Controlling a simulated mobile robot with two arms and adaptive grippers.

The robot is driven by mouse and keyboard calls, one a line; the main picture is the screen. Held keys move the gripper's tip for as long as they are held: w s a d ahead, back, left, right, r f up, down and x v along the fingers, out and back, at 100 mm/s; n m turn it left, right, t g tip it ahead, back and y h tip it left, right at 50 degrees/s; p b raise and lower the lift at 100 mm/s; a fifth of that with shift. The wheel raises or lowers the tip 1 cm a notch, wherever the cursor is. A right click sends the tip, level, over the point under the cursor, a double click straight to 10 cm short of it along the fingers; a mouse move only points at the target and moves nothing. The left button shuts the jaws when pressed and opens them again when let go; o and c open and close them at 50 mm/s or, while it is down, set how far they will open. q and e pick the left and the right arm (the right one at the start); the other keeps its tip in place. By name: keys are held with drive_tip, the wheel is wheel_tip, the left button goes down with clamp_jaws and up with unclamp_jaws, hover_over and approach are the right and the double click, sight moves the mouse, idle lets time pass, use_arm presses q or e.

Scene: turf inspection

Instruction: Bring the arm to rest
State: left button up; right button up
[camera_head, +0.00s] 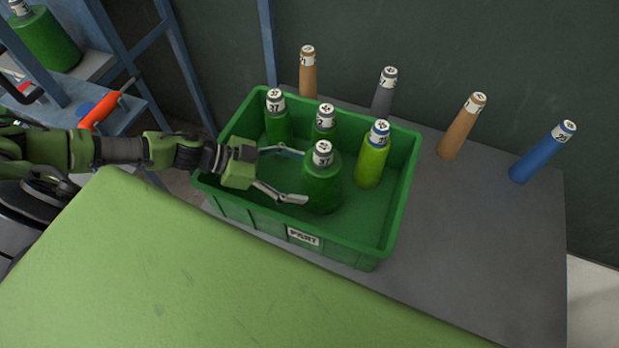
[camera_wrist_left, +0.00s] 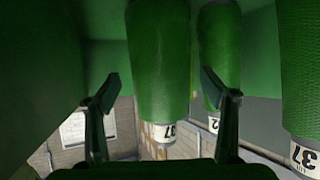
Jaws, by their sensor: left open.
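My left gripper (camera_head: 298,176) reaches in from the left over the near left wall of the green crate (camera_head: 330,258). Its two fingers are spread apart and hold nothing. A large dark green bottle-shaped piece (camera_head: 322,188) stands upright in the crate just beyond the fingertips. In the left wrist view, the open fingers (camera_wrist_left: 166,88) show on either side of a green piece with a white label (camera_wrist_left: 160,70). Other green pieces show beside it. My right gripper is not in view.
The crate also holds dark green pieces (camera_head: 277,125) and a yellow-green one (camera_head: 371,163). It stands on a grey table (camera_head: 490,240). Behind and right of it stand brown (camera_head: 462,128), grey (camera_head: 383,95) and blue (camera_head: 540,155) pieces. A blue-framed shelf (camera_head: 125,110) is at left; a green surface (camera_head: 150,270) lies in front.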

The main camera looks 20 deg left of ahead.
use_arm(q)
drive_tip(key=shift+s+a+r, duration=0.2)
drive_tip(key=shift+a+r, duration=0.05)
drive_tip(key=shift+a, duration=0.1)
idle(0.3)
